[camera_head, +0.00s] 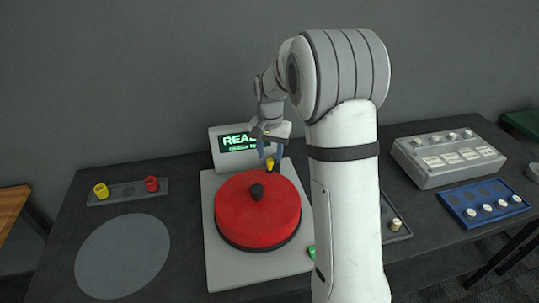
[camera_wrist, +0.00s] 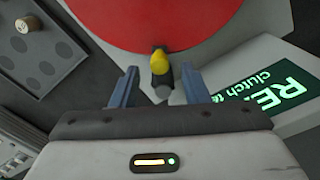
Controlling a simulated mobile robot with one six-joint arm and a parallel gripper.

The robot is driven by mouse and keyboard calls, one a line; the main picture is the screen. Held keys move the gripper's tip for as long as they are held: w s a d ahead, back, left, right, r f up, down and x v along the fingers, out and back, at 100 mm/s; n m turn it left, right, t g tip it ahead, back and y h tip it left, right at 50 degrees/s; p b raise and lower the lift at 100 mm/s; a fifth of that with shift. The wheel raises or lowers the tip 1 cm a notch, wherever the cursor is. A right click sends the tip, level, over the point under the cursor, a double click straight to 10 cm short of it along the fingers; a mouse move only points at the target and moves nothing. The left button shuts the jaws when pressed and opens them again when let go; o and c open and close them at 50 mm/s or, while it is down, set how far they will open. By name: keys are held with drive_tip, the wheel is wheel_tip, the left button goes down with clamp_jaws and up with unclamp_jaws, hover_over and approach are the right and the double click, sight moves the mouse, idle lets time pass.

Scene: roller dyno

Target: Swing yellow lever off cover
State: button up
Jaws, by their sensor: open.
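The round red cover (camera_head: 240,215) with a black knob (camera_head: 257,192) on top sits on the pale grey machine base (camera_head: 220,268). The small yellow lever (camera_head: 270,164) stands at the cover's back edge; in the wrist view its yellow tip (camera_wrist: 159,61) reaches over the rim of the red cover (camera_wrist: 150,18). My gripper (camera_head: 268,150) is above and behind the lever. In the wrist view my gripper (camera_wrist: 158,82) is open, one finger on each side of the lever, with gaps on both sides. Whether the fingers reach down to the lever's height is hard to tell.
A lit green display (camera_head: 240,142) stands behind the cover, close to my gripper. A small tray (camera_head: 127,191) with a yellow and a red cylinder and a grey disc (camera_head: 122,255) are at left. A grey box (camera_head: 447,160) and a blue tray (camera_head: 482,202) are at right.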

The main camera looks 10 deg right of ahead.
drive_tip(key=shift+f, duration=0.9)
drive_tip(key=shift+c, duration=0.3)
clamp_jaws()
drive_tip(key=shift+a, duration=0.2)
drive_tip(key=shift+d, duration=0.15)
